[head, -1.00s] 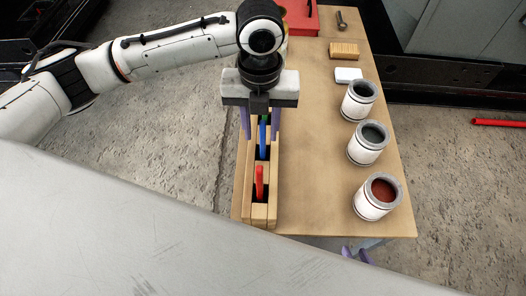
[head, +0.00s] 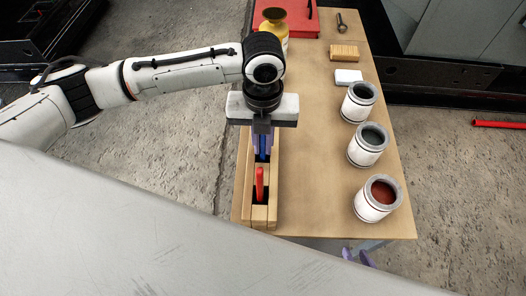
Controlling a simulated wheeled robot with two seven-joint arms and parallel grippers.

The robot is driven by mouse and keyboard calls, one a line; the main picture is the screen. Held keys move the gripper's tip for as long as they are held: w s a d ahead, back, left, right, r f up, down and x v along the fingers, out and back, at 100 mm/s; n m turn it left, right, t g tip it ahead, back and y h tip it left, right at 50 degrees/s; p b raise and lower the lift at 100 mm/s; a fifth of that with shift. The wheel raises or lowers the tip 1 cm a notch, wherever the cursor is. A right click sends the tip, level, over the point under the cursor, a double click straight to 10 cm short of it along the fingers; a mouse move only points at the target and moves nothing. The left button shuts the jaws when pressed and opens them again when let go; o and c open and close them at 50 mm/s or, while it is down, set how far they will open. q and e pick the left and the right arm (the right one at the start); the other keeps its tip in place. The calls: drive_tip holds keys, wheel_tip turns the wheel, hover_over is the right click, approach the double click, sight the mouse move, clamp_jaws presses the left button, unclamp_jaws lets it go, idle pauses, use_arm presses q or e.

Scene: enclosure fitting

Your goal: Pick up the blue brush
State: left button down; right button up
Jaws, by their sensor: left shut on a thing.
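The blue brush (head: 262,157) stands upright in a slot of the wooden rack (head: 246,195) on the table. My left gripper (head: 262,146) is right above the rack, with its purple fingers closed on the blue brush. The gripper body hides the brush's top, and its lower end is down in the slot. A red brush (head: 260,182) stands in the front slot of the same rack. My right gripper (head: 357,256) shows only as two purple fingertips, spread apart, at the table's front edge; nothing is visible between them.
Three pots, one with dark grey (head: 374,136), one grey (head: 363,92) and one red-brown (head: 383,191) inside, line the table's (head: 318,180) right side. A white block (head: 348,76), a brush-like block (head: 344,51), a yellow jar (head: 273,22) and a red box (head: 300,20) stand behind.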

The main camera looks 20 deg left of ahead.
use_arm(q)
drive_tip(key=shift+r, duration=0.15)
wheel_tip(320, 180, up, 18)
idle(0.6)
idle(0.6)
